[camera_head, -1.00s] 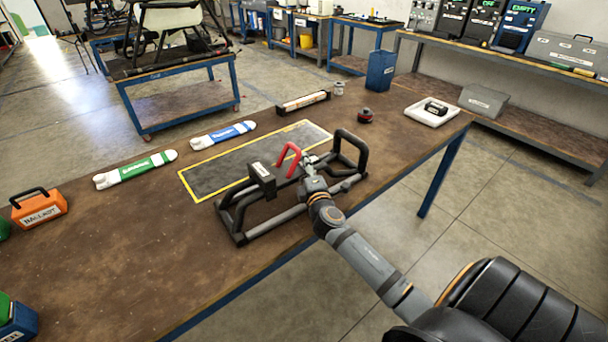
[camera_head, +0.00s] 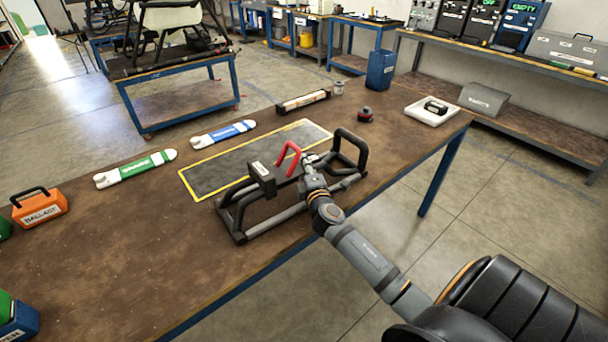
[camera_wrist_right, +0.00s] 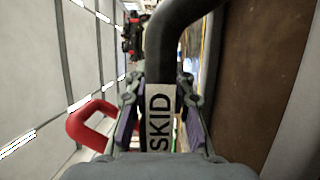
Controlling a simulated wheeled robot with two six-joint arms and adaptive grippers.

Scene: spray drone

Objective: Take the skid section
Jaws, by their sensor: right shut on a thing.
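The skid section (camera_head: 270,212) is a dark frame of tubes with a raised black loop at its right end, a red handle and a small labelled block at its left. It is at the table's front edge, in front of the yellow-bordered mat. My right gripper (camera_head: 309,161) is shut on it near the middle. In the right wrist view, the fingers of my right gripper (camera_wrist_right: 160,118) close on both sides of a black tube with a white SKID label (camera_wrist_right: 159,122). The red handle (camera_wrist_right: 92,124) is left of the fingers there. My left gripper is not in view.
The yellow-bordered mat (camera_head: 235,165) looks empty. Green (camera_head: 135,169) and blue (camera_head: 223,132) labelled parts lie behind and left of it. An orange ballast box (camera_head: 40,207) is at the left. A small red-and-black item (camera_head: 365,115) and a white tray (camera_head: 431,117) are at the right.

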